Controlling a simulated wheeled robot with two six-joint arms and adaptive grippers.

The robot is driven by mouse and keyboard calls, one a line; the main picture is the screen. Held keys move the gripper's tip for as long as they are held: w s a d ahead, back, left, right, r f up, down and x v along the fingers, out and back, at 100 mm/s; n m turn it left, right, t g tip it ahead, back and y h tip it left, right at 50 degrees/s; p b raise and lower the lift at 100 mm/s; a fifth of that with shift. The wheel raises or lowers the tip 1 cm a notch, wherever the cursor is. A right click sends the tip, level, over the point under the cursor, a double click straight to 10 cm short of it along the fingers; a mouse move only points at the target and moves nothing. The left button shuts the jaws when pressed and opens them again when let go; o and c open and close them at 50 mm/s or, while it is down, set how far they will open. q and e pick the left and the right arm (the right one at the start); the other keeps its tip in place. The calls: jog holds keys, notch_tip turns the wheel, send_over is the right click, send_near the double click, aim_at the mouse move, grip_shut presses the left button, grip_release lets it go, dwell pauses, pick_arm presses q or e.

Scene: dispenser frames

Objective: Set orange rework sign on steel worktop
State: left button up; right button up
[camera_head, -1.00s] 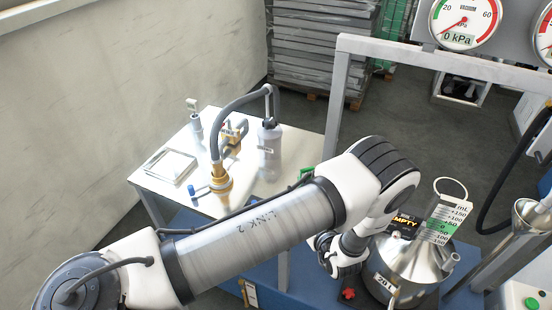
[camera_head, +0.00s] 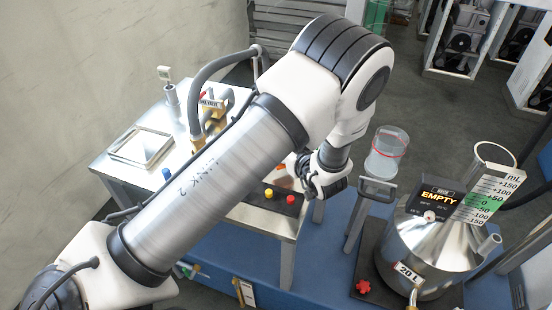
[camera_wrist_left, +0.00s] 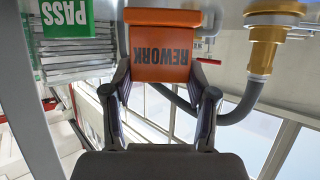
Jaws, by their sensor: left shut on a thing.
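The orange rework sign (camera_wrist_left: 164,45) hangs between the fingertips of my left gripper in the left wrist view, its lettering upside down. My left gripper (camera_wrist_left: 163,84) is shut on it. In the head view my left gripper (camera_head: 325,183) is over the right end of the steel worktop (camera_head: 118,170), near the button box; the sign is hidden there. My arm covers the middle of the worktop. My right gripper is not in view.
A shallow tray (camera_head: 143,147) and a hose with brass fittings (camera_wrist_left: 263,50) are on the worktop. A button box (camera_head: 275,196) is at its right edge. A clear jar (camera_head: 387,150) and a steel 20 L vessel (camera_head: 418,255) stand to the right. A green PASS sign (camera_wrist_left: 66,18) shows in the wrist view.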

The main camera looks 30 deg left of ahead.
pick_arm(q)
jog(key=w+a, duration=0.1)
jog(key=a, duration=0.1)
jog(key=w+a+b, duration=0.1)
jog(key=w+a, duration=0.1)
jog(key=w+a+b, duration=0.1)
jog(key=w+a, duration=0.1)
jog(key=shift+a+f, duration=0.1)
jog(key=shift+f, duration=0.3)
notch_tip(320, 180, down, 3)
jog(key=b, duration=0.3)
jog(key=shift+s, duration=0.1)
jog(key=shift+f, duration=0.15)
jog(key=o, duration=1.2)
jog(key=shift+c, duration=0.2)
